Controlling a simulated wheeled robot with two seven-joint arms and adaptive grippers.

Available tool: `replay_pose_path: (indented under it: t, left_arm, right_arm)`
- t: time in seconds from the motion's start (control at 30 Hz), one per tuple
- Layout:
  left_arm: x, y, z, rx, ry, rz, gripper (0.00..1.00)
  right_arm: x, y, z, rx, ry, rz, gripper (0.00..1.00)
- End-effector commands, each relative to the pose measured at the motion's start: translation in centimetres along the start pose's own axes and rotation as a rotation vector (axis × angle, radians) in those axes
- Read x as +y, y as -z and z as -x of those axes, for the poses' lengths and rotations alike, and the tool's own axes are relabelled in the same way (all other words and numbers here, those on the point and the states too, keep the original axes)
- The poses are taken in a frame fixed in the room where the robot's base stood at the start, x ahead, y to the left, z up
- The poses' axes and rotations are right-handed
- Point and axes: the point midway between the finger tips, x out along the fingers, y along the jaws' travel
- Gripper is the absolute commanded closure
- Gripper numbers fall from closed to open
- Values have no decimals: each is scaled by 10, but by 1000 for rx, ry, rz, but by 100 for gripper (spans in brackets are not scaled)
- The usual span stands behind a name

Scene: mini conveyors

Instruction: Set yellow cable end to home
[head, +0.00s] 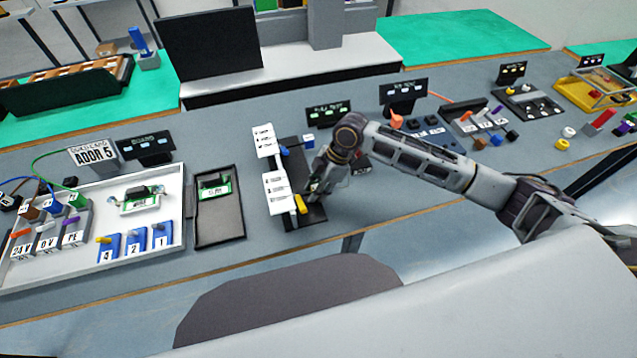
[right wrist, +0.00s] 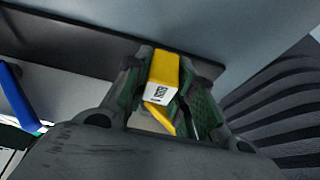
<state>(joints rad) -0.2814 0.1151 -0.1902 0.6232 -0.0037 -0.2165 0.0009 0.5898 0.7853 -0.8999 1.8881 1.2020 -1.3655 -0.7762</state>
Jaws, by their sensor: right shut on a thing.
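The yellow cable end (head: 301,203) shows in the head view at the front of a dark stand with white label cards (head: 276,190). In the right wrist view the yellow block (right wrist: 164,70), with a white printed label, sits between the two fingers of my right gripper (right wrist: 160,95). My right gripper (head: 314,188) is shut on it, low over the dark stand. The head view does not show clearly whether the cable end touches the stand. My left gripper is not in view.
A blue piece (head: 285,150) is on the same stand, further back. To the left are a dark tray with a green board (head: 220,230) and a white-rimmed panel (head: 183,215) with labelled blocks. Small sign displays (head: 328,113) stand behind. More fixtures lie to the right.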

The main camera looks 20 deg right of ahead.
Motion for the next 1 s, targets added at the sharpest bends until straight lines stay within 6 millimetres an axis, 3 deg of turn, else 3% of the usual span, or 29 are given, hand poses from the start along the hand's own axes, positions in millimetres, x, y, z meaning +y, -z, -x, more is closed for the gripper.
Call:
replay_pose_path:
  t: [0.23,0.27,0.4,0.67,0.73,1.0]
  left_arm:
    - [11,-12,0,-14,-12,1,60]
    - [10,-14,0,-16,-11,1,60]
    - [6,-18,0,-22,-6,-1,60]
    - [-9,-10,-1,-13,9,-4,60]
    - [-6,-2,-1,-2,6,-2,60]
    - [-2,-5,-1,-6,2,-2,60]
  right_arm:
    - [-1,4,-2,9,1,1,100]
    - [-1,4,-2,9,1,1,73]
    - [-1,3,-2,8,1,1,55]
    - [0,2,-1,6,0,1,54]
    - [0,2,-1,6,-1,1,54]
    - [1,2,12,6,-3,1,54]
